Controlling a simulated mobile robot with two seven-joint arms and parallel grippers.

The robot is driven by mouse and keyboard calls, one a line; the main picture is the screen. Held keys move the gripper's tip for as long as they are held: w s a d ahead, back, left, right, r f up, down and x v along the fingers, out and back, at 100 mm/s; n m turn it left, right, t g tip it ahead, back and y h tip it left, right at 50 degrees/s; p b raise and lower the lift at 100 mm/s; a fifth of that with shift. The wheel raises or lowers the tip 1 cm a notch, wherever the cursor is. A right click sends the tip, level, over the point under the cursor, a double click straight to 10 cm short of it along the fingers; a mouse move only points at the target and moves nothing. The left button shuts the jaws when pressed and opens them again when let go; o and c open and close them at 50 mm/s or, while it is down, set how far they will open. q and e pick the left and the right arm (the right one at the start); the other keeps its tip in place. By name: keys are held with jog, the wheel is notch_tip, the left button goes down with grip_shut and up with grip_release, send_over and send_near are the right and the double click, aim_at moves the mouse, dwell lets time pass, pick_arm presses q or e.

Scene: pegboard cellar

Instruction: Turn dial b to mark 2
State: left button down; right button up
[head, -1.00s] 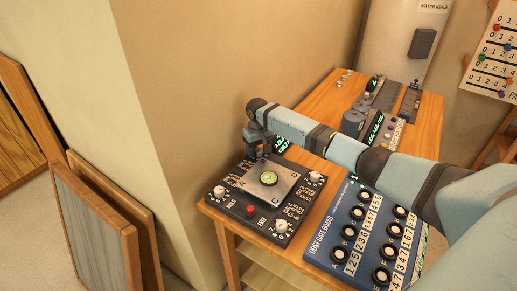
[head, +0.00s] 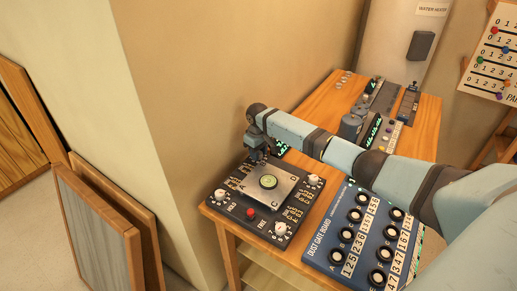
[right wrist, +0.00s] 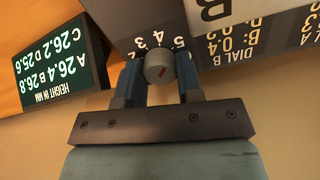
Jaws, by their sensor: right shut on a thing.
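Dial b is a small grey knob (right wrist: 157,66) with a short red line on its face, seen in the right wrist view. My right gripper (head: 258,155) is at the far corner of the black levelling box (head: 238,222). Its two blue fingers stand on either side of the knob and are shut on it. In the head view the gripper hides this dial. The box's printed labels include "DIAL B" in the wrist view. My left gripper is not in view.
A metal plate (head: 250,187) with a green bubble level (head: 268,182) sits on the box. Other dials (head: 220,195) and a red button (head: 250,213) are nearby. A height display (right wrist: 60,68) stands close behind. A blue dust gate board (head: 325,245) is to the right, under my arm.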

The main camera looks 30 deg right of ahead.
jog(key=n+p, duration=0.1)
jog(key=n, duration=0.2)
jog(key=shift+r, duration=0.15)
jog(key=n+p, duration=0.1)
jog(key=n, duration=0.1)
jog(key=shift+n, duration=0.3)
jog(key=n, duration=0.2)
jog(key=shift+n+p, duration=0.3)
jog(key=shift+n, duration=0.1)
jog(key=n, duration=0.2)
jog(key=shift+n, duration=0.4)
jog(key=n, duration=0.9)
jog(key=shift+b, duration=0.35)
jog(key=o, duration=0.9)
